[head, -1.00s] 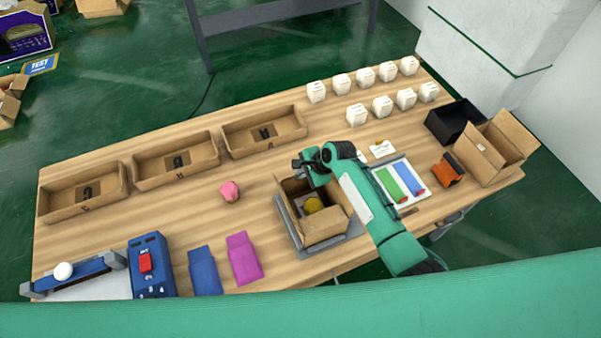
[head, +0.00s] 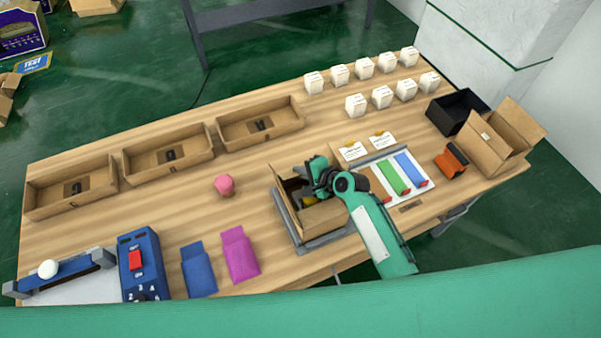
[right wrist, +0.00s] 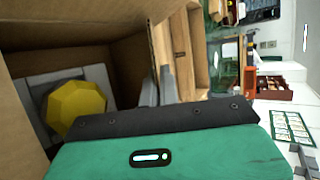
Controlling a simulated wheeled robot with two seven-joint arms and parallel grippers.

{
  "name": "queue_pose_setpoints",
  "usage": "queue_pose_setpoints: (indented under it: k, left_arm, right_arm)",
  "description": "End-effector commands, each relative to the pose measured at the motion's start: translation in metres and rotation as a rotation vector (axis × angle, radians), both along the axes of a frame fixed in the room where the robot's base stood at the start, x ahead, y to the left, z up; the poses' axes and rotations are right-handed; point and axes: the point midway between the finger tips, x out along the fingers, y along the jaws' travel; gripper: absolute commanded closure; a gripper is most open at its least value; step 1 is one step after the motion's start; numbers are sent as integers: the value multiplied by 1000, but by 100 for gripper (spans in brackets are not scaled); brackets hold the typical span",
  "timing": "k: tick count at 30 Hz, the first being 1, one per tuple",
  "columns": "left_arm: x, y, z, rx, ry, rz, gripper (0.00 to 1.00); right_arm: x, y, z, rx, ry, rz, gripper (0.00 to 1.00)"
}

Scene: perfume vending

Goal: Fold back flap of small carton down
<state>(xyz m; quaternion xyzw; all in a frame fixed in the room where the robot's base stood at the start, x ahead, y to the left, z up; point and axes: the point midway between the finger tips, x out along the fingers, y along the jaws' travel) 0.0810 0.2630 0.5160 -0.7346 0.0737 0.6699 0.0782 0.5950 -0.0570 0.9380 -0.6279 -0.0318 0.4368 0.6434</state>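The small open carton (head: 322,220) sits on a grey tray (head: 318,247) near the front of the table. Its left flap (head: 287,212) stands up and leans outward. A yellow faceted object lies inside; it shows clearly in the right wrist view (right wrist: 77,108), mostly covered in the head view. My right gripper (head: 308,176) is at the carton's back edge, and its arm hides much of that side and the back flap. In the right wrist view the grey fingertips (right wrist: 160,86) are beside a cardboard edge; whether they pinch it is unclear. My left gripper is not in view.
A green and blue item tray (head: 400,178) lies right of the carton, with an orange-black item (head: 451,160) beyond. A pink object (head: 224,185) and blue and magenta pouches (head: 240,254) lie left. Three brown trays (head: 260,124) stand behind. Table between is clear.

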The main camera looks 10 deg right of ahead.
Motion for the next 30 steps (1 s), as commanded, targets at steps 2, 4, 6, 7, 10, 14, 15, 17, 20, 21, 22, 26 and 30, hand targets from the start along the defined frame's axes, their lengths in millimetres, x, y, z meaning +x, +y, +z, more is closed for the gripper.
queue_pose_setpoints:
  k: [2,4,6,7,10,14,15,17,20,21,22,26,30]
  left_arm:
    - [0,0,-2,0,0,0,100]
    - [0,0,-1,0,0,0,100]
    - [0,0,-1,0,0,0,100]
    - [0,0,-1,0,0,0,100]
    - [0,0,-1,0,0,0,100]
    - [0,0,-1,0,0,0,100]
    - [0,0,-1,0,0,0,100]
    - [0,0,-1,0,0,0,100]
    - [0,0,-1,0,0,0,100]
    - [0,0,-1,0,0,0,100]
    - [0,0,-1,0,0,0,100]
    - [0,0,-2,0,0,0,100]
    - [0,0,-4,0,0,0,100]
  right_arm:
    - [-1,0,-1,2,-4,0,100]
    - [-1,0,-1,2,-6,0,100]
    - [-1,0,0,3,-6,1,100]
    - [-1,0,0,3,-6,1,100]
    - [-1,0,-1,2,-5,1,100]
    - [-1,0,-1,2,-5,1,86]
    - [-1,0,-1,2,-5,1,78]
    - [0,0,-1,2,-5,1,75]
    - [0,0,0,2,-5,1,75]
    - [0,0,0,2,-5,1,75]
    - [0,0,0,2,-5,1,75]
    - [0,0,3,2,-6,1,75]
    - [0,1,17,4,-10,2,75]
